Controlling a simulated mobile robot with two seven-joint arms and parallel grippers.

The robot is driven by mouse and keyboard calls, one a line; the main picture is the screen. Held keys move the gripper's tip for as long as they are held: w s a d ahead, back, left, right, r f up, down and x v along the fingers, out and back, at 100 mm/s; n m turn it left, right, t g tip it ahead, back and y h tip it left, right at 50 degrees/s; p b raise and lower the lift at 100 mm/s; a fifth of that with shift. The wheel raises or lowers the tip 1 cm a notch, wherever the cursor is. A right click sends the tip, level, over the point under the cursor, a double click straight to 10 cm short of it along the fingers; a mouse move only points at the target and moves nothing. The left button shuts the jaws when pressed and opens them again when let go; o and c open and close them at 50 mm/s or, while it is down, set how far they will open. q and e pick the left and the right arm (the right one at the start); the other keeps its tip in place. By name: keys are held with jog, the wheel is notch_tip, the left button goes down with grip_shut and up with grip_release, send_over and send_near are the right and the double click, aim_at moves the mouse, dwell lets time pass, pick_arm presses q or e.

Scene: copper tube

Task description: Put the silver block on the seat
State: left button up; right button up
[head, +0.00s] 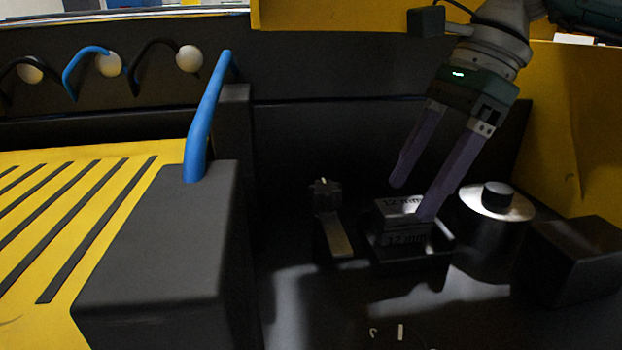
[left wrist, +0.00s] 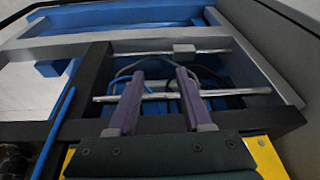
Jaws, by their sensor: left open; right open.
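A silver block (head: 395,208) with "12 mm" lettering on its top sits in or on a dark seat (head: 440,246) on the black floor of the machine. "12 mm" also shows on the front face below. I cannot tell whether the block is fully down. My right gripper (head: 412,200) comes from the upper right, tilted, with its purple fingers apart. One fingertip is behind the block's top and the other is in front of its right part; contact is unclear. My left gripper (left wrist: 160,72) is open and empty in the left wrist view, and out of the head view.
A dark clamp with a metal lever (head: 338,238) stands left of the block. A round silver-topped knob (head: 497,202) and a black box (head: 572,258) are to the right. A blue handle (head: 207,115) rises from the dark housing at left. A metal-railed frame (left wrist: 165,96) lies beyond my left fingers.

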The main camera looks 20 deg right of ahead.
jog(key=w+v, duration=0.1)
jog(key=v, duration=0.9)
jog(key=shift+s, duration=0.5)
jog(key=shift+d+r, duration=0.1)
jog(key=shift+r, duration=0.05)
dwell(0.3)
